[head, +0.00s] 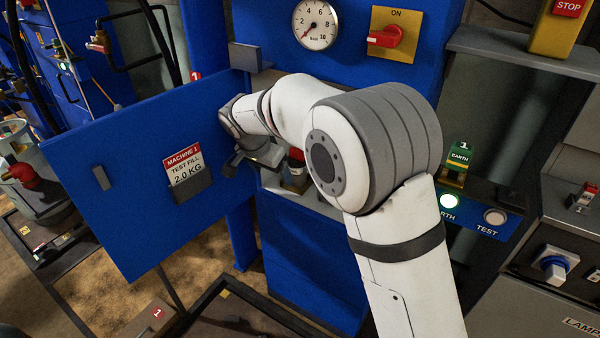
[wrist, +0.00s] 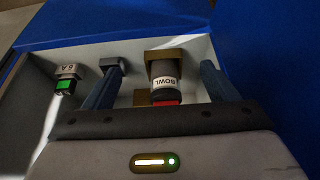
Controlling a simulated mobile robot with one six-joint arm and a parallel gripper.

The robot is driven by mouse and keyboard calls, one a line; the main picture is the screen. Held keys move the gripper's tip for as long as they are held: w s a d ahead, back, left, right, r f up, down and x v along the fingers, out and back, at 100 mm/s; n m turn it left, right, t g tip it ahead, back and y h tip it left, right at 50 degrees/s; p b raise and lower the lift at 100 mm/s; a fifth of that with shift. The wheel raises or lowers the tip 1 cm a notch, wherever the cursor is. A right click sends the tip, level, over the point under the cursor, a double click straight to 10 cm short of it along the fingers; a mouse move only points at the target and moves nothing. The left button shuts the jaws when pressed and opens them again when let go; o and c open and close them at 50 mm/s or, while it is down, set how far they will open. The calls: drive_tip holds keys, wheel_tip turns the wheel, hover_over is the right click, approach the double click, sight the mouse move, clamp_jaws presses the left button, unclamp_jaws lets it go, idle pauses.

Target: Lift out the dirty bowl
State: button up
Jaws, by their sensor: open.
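A dark cylindrical piece labelled BOWL (wrist: 163,75) with a red end shows in the wrist view, mounted at a brownish block inside a pale-walled blue compartment. My gripper (wrist: 160,82) is open. Its two blue-grey fingers stand to the left and right of the BOWL piece, with visible gaps on both sides. Whether the bowl is dirty cannot be told. In the head view my gripper (head: 258,158) is beside the open blue door and partly hidden by my arm. A small red-and-dark item (head: 296,172) shows right of it; I cannot tell if it is the bowl.
The open blue door (head: 130,215), with a MACHINE 1 label, stands left of my gripper. A green-marked 6 A part (wrist: 65,82) sits left in the compartment. A gauge (head: 315,24) and red switch (head: 385,37) are above. A lit EARTH button (head: 449,201) is to the right.

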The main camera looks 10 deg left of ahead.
sight(294, 161)
drive_tip(key=w+d, duration=0.1)
drive_tip(key=w, duration=0.2)
drive_tip(key=w+d, duration=0.1)
drive_tip(key=w, duration=0.3)
drive_tip(key=w+d, duration=0.1)
drive_tip(key=w, duration=0.3)
drive_tip(key=shift+d+f, duration=0.1)
drive_tip(key=shift+d, duration=0.1)
drive_tip(key=b+x, duration=0.1)
drive_tip(key=x, duration=0.4)
drive_tip(key=shift+w+d, duration=0.1)
drive_tip(key=shift+w, duration=0.15)
drive_tip(key=c, duration=1.2)
